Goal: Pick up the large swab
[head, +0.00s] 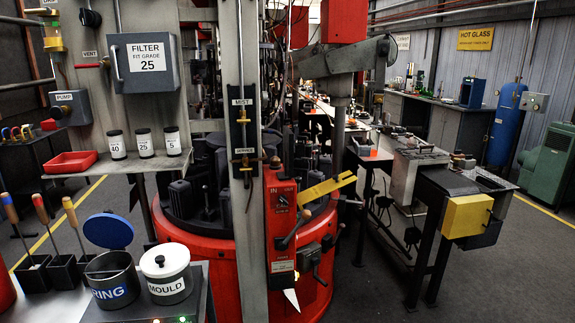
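Three long-handled tools that look like swabs stand in black holders at the lower left. The left one has an orange-brown handle (10,208), the middle one a reddish-brown handle (41,208), and the right one a tan handle (70,212). Their thin shafts run down into the black holders (63,271), which hide their lower ends. I cannot tell by size which is the large swab. Neither of my grippers is in view.
Beside the holders stand a RING pot (110,283) with its blue lid (108,231) raised and a MOULD pot (167,275) with a white lid. A red tray (69,162) and several labelled jars sit on a shelf above. The red rotary machine (222,262) stands centrally. Open floor lies right.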

